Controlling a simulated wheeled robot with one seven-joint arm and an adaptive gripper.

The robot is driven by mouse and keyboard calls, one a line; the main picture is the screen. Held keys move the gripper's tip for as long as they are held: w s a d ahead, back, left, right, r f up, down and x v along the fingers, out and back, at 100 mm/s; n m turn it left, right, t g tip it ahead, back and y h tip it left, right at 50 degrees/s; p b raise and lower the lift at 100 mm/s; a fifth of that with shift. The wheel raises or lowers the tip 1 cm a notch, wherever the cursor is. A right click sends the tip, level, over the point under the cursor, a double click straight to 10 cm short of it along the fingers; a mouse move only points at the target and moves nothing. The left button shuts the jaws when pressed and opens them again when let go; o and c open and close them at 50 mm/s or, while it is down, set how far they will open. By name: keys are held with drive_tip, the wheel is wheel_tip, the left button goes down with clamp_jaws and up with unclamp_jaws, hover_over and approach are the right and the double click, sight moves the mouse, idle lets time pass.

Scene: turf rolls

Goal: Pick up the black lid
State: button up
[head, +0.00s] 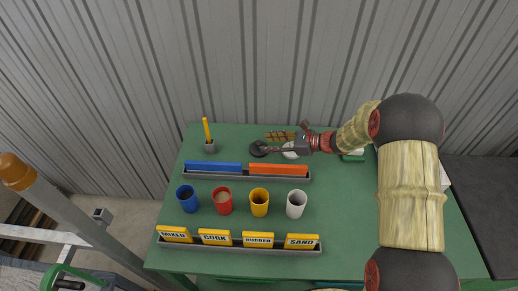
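The black lid (258,149) is a small dark round disc lying at the back of the green table, left of my gripper. My gripper (271,150) reaches in from the right, and its thin dark fingers point left with their tips at or over the lid's right edge. At this size I cannot tell whether the fingers touch the lid or how far apart they are. A pale round thing (290,154) is partly hidden beneath the gripper.
Behind the gripper lies a yellow-brown slatted piece (279,136). A yellow stick stands in a grey holder (210,147) at left. In front are a tray with blue (213,167) and orange (278,169) bars, several cups (259,209) and a label rack (240,249). A corrugated wall stands behind.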

sight(259, 146)
drive_tip(key=b+x, duration=0.1)
drive_tip(key=x, duration=0.2)
drive_tip(key=shift+a+f, duration=0.15)
drive_tip(key=shift+f, duration=0.05)
drive_tip(key=c, duration=0.3)
clamp_jaws()
